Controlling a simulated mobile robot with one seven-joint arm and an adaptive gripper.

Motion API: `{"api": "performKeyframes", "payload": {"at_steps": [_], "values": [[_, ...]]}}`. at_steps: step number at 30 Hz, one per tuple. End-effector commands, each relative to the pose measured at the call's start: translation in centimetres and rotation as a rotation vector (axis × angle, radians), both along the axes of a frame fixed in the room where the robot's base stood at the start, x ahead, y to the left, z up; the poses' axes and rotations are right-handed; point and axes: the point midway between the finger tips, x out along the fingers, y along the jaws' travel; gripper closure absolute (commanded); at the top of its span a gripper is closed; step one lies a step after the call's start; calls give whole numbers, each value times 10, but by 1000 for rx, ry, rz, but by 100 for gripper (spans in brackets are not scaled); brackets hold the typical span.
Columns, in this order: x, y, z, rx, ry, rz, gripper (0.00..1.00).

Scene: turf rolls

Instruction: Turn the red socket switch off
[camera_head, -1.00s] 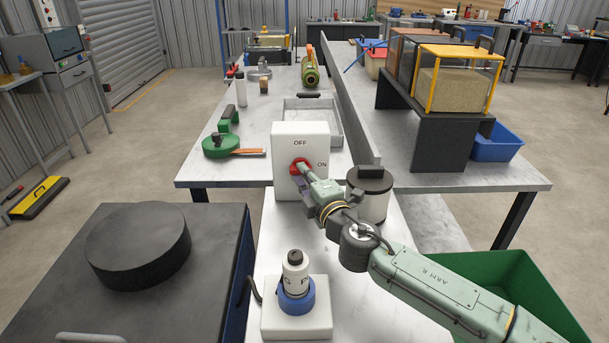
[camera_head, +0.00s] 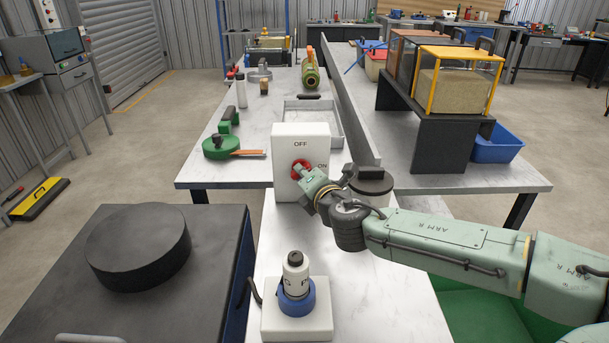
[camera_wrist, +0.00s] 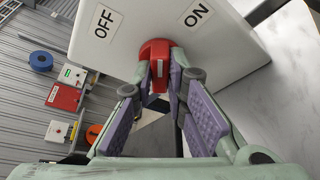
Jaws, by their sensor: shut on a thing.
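The white switch box (camera_head: 312,140) stands upright on the bench, with OFF marked at the top of its face and ON at the right. Its red rotary knob (camera_head: 300,167) sits at the middle of the face, partly hidden by my gripper (camera_head: 301,171). In the wrist view the red knob (camera_wrist: 158,60) lies between the two fingertips of my gripper (camera_wrist: 159,72), which are closed on its sides. A white line on the knob's grip shows there. In the head view I cannot tell exactly which way the knob points.
A white plug unit with a blue collar (camera_head: 296,300) stands in front of the box. A dark-lidded pot (camera_head: 371,181) is close behind my arm at the right. A black disc (camera_head: 138,246) lies on the dark cabinet at the left. Clear bench lies between the box and plug.

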Motion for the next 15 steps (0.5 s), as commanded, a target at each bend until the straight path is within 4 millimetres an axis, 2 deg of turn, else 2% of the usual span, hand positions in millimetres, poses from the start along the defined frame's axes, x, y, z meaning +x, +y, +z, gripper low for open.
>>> {"api": "performKeyframes", "payload": {"at_steps": [15], "values": [[0, 5, 3, -495, -1, 2, 100]]}}
